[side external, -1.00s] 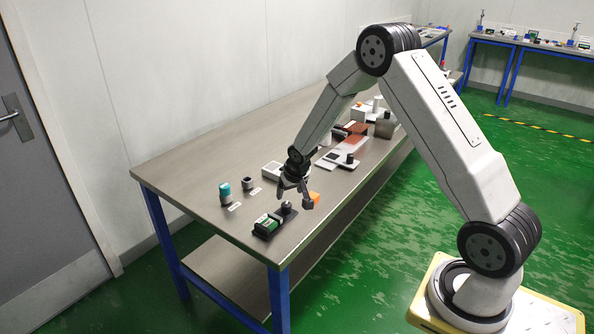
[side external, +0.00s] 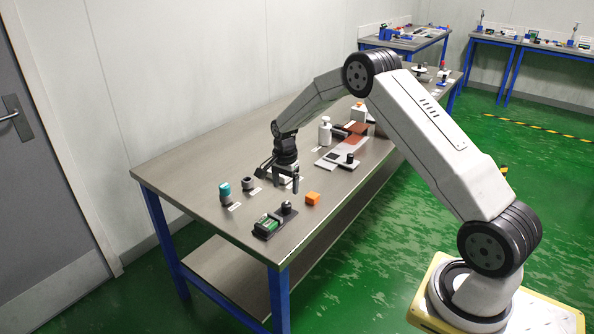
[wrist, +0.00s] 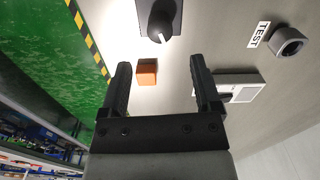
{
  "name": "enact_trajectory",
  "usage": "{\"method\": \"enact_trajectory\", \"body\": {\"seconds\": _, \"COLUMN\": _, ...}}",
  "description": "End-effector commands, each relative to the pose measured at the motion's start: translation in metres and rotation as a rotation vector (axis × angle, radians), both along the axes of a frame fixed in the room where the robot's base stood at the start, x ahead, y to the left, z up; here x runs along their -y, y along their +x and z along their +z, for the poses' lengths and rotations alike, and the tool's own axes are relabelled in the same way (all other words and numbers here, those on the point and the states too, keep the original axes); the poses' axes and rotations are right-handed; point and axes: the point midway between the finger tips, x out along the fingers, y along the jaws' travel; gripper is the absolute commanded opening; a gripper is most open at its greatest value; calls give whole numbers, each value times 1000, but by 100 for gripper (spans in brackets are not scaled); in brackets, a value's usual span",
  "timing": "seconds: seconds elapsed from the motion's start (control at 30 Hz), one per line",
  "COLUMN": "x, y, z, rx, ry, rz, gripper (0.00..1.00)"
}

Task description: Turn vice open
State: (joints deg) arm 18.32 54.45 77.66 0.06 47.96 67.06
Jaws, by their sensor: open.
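I cannot make out a vice for certain in either view. A small blue device (side external: 386,33) on the far bench is too small to identify. My gripper (side external: 283,186) is open and empty above the near bench, pointing down. A black base with a knob and a green part (side external: 275,222) lies near the bench's front corner. The knob also shows in the wrist view (wrist: 160,22). An orange block (side external: 312,198) sits beyond it and shows in the wrist view (wrist: 147,72).
A teal-topped cylinder (side external: 225,190) and a dark ring-like cylinder (side external: 248,184) stand to the left with labels. A white bottle (side external: 324,130) and a grey plate (side external: 342,160) stand farther back. The bench's near left end is clear.

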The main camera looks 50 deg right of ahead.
Motion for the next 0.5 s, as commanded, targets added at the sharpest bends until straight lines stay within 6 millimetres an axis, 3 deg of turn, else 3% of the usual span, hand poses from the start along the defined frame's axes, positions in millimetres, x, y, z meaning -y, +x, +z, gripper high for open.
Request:
{"method": "enact_trajectory", "body": {"seconds": 0.27, "x": 0, "y": 0, "z": -7, "rx": -1, "ry": 0, "rz": 3, "gripper": 81}}
{"method": "enact_trajectory", "body": {"seconds": 0.5, "x": 0, "y": -1, "z": -31, "rx": -2, "ry": 0, "rz": 4, "gripper": 81}}
